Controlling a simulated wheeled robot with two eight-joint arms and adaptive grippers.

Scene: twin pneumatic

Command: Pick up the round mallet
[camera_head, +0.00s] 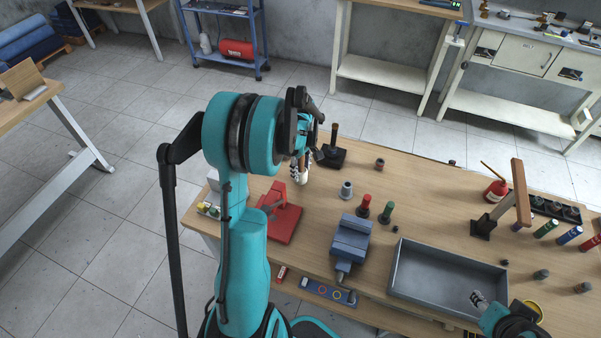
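I cannot make out a clearly round-headed mallet. A dark upright tool on a flat black base (331,153) stands at the table's far left, just right of my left gripper; its shape is too small to name surely. A mallet-like tool with a long brown block head (521,193) leans from a black base at the right. My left gripper (300,171) is over the table's far left edge, partly hidden by its arm; its finger opening is unclear. My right gripper (478,299) is at the bottom right over the grey tray, and its opening is unclear.
A red stand (281,222), a blue vise (350,243) and red and green pegs fill the left half of the table. A grey tray (397,282) lies front right. A red can (495,192) and several coloured cylinders stand right. The table's middle back is mostly clear.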

